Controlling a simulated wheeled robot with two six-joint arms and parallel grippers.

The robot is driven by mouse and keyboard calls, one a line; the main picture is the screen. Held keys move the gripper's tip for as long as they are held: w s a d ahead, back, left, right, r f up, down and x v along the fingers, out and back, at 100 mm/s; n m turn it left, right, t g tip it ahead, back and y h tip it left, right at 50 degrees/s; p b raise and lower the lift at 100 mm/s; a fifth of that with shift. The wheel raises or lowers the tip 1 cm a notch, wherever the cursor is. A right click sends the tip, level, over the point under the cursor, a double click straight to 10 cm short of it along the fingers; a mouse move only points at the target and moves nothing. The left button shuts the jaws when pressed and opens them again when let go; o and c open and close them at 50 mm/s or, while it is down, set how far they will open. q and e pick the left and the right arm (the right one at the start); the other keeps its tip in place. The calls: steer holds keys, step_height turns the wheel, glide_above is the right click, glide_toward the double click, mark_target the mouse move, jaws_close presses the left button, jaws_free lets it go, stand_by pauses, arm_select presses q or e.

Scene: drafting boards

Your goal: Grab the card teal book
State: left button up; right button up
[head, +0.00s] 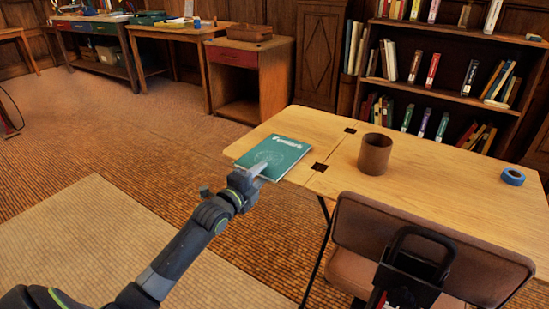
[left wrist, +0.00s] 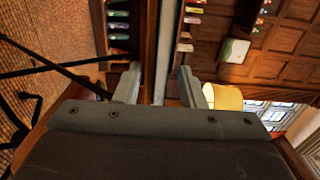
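The teal book (head: 273,155) with white lettering lies flat at the near left corner of the wooden table (head: 440,165), partly past its edge. My left gripper (head: 259,169) is at the book's near edge, with a finger over the cover. In the left wrist view, the gripper's two fingers (left wrist: 160,88) stand apart. A thin grey-teal strip (left wrist: 167,45), which looks like the book seen edge-on, runs between them. Gaps show on both sides of it, so the grip is not closed.
A brown cylindrical cup (head: 375,154) and a blue tape roll (head: 513,177) stand on the table to the right. A bookshelf (head: 450,95) stands behind. Floor is clear at left.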

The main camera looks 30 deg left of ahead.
arm_select(q)
jaws_close()
steer(key=shift+r, duration=0.1)
